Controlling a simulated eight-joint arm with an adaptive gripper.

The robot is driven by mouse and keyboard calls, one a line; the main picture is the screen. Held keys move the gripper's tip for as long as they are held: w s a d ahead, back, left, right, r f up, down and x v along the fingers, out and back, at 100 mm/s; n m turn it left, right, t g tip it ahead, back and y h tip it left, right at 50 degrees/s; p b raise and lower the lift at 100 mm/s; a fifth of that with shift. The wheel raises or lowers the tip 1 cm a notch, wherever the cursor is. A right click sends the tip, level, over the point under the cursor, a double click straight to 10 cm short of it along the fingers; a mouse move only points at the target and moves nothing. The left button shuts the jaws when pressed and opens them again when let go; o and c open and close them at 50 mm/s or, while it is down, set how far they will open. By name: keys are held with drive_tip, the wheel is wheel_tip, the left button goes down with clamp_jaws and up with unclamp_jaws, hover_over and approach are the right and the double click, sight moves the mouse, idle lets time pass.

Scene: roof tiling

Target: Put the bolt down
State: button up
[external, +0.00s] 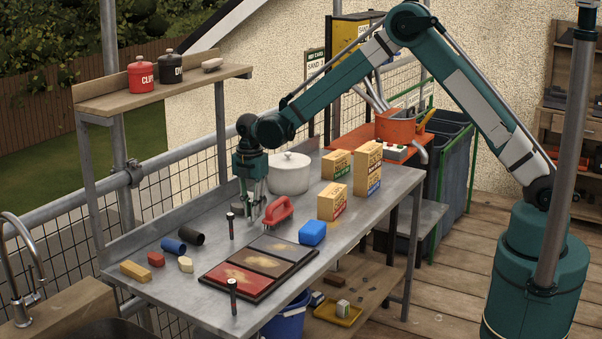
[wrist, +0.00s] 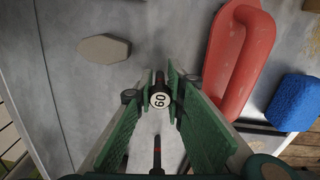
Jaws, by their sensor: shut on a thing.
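In the wrist view, a small dark bolt (wrist: 160,99) with a round white face marked "60" sits between the green fingers of my gripper (wrist: 160,88), which is shut on it. In the external view my gripper (external: 252,215) points down low over the metal bench (external: 205,265), in front of the white pot and just left of the red-handled tool. The bolt is too small or hidden to make out there. I cannot tell whether it touches the bench.
The red-handled tool (wrist: 235,62) and a blue sponge (wrist: 292,102) lie close on the right. A grey flat block (wrist: 104,49) lies left. The white pot (external: 289,176) is behind. Black upright pegs (external: 231,226) and a sanding board (external: 258,264) stand or lie nearer the front.

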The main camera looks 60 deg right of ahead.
sight(252, 201)
drive_tip(key=o, duration=0.9)
drive_tip(key=shift+f, duration=0.1)
drive_tip(key=shift+r, duration=0.2)
wheel_tip(252, 201, up, 12)
drive_tip(key=shift+p, duration=0.65)
